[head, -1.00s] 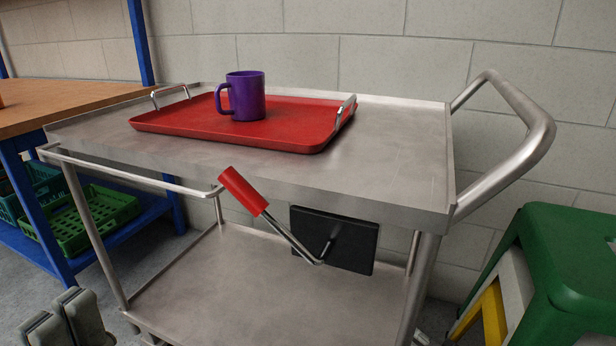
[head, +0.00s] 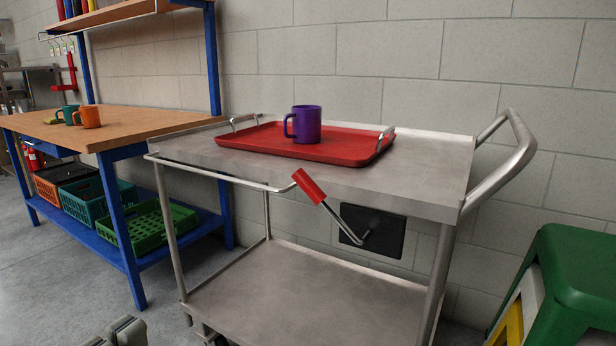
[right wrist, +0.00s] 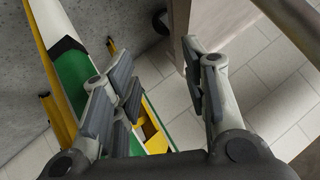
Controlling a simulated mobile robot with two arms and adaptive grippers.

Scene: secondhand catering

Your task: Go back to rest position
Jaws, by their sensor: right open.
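My left gripper (head: 118,332) shows only as grey fingertips at the bottom left edge of the head view, low in front of the cart; the rest is cut off. My right gripper (right wrist: 165,100) is open and empty in the right wrist view, its fingers wide apart. It is outside the head view. A purple mug (head: 307,124) stands upright on a red tray (head: 350,150) with metal handles. The tray lies on the top of a steel cart (head: 424,181). Neither gripper is seen touching the mug or tray.
A red-gripped lever (head: 310,187) sticks out from the cart's front. A green stool (head: 575,270) stands close at right. A wooden bench (head: 150,125) at left holds orange (head: 89,117) and teal (head: 69,114) mugs, with crates below. Floor (head: 60,290) at front left is clear.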

